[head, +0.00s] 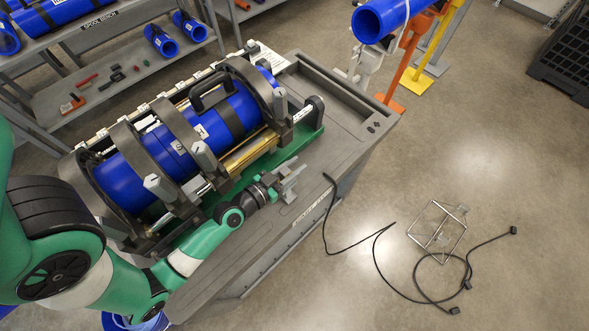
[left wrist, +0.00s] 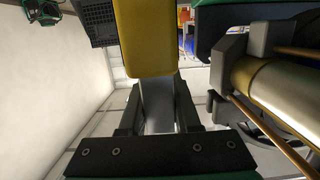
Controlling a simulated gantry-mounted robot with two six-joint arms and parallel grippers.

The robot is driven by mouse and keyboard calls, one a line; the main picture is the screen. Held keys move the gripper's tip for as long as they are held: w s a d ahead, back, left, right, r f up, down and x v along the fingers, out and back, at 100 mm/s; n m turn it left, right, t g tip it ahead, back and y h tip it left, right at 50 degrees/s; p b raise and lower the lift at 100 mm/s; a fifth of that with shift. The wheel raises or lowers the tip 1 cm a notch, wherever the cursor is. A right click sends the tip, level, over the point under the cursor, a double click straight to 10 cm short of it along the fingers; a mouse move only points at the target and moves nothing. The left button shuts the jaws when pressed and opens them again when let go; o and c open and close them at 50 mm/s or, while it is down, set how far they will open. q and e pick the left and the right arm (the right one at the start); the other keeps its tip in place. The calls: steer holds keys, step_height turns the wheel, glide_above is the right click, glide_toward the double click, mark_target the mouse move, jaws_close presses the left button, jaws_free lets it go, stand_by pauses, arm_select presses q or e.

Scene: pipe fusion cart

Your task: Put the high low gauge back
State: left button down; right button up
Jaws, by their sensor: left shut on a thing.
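My left gripper (head: 286,183) is over the cart's grey top, beside the green base of the pipe clamp. In the left wrist view its two dark fingers (left wrist: 158,112) are shut on a flat, silvery metal piece, which I take to be the high low gauge (left wrist: 158,100). A yellow block (left wrist: 145,40) shows just beyond the fingers, in line with the metal piece; it seems to be part of it. In the head view the gauge is too small and too close in grey to tell from the fingers. My right gripper is not in view.
The pipe clamp holds a blue pipe (head: 232,122) on the cart (head: 345,130). A brass cylinder (left wrist: 275,88) is close on the right in the left wrist view. A shelf with tools (head: 100,88) stands behind. A wire frame (head: 437,230) and black cable (head: 378,262) lie on the floor.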

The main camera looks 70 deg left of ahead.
arm_select(q)
steer(key=shift+r, duration=0.15)
steer(key=c, duration=0.6)
jaws_free()
steer(key=shift+f, duration=0.2)
steer(key=shift+r, duration=0.25)
steer(key=shift+s+d+f, duration=0.1)
steer(key=shift+s+f, duration=0.05)
steer(key=shift+s, duration=0.15)
steer(key=b+v, duration=0.7)
steer(key=v, duration=0.4)
steer(key=shift+s, duration=0.15)
